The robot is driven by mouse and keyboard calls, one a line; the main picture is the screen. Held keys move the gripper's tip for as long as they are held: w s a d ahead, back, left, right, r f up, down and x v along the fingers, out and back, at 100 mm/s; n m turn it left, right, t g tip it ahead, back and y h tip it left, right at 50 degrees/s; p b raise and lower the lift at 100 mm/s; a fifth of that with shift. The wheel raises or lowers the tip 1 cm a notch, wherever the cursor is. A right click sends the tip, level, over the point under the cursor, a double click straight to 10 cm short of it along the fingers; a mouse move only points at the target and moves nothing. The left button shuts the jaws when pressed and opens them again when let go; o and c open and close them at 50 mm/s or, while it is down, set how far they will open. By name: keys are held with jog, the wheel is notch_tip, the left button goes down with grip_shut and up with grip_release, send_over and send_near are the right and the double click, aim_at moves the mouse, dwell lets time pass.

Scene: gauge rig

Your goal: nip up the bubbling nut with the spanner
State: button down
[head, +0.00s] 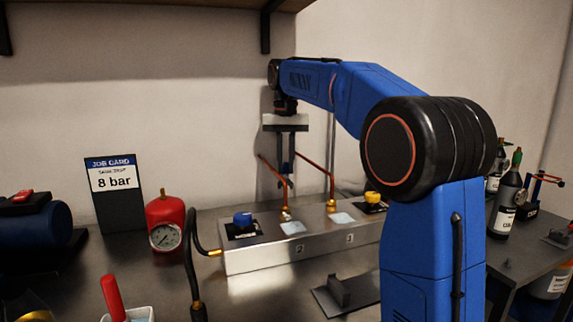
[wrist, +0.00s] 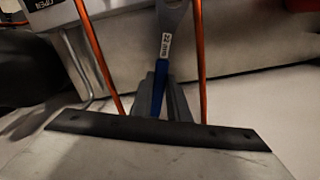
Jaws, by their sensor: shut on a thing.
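My gripper (head: 286,170) points down above the back of the metal manifold block (head: 262,258), close to the left copper pipe. In the wrist view my gripper (wrist: 168,95) is shut on the spanner (wrist: 165,48), a grey tool with a blue handle and a 22 mm label. The spanner's far end runs out of the picture's top. I cannot make out bubbles on either nut.
A blue knob (head: 242,219) and a yellow knob (head: 374,197) sit on the block. Bottles (head: 506,200) stand at right. A shelf hangs overhead.

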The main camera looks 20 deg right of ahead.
aim_at(287, 177)
jog(key=shift+s+a+f, duration=0.1)
jog(key=shift+s+f, duration=0.15)
jog(key=shift+f, duration=0.35)
jog(key=shift+s+a+f, duration=0.1)
jog(key=shift+s+f, duration=0.15)
jog(key=shift+f, duration=0.3)
jog(key=shift+s+f, duration=0.25)
jog(key=shift+f, duration=0.35)
jog(key=shift+s+a, duration=0.15)
jog(key=shift+s, duration=0.15)
jog(key=shift+s+a, duration=0.3)
jog(key=shift+s, duration=0.45)
jog(key=shift+s+a, duration=0.2)
jog(key=shift+s, duration=0.3)
jog(key=shift+s+a, duration=0.15)
jog(key=shift+s, duration=0.35)
dwell(1.0)
jog(key=shift+d, duration=0.1)
dwell(1.8)
jog(key=shift+s+d+m, duration=0.3)
jog(key=shift+d+m, duration=0.25)
jog(key=shift+m, duration=0.1)
jog(key=shift+s+d+m, duration=0.3)
jog(key=shift+d+m, duration=0.2)
jog(key=shift+m, duration=0.15)
jog(key=shift+d, duration=0.1)
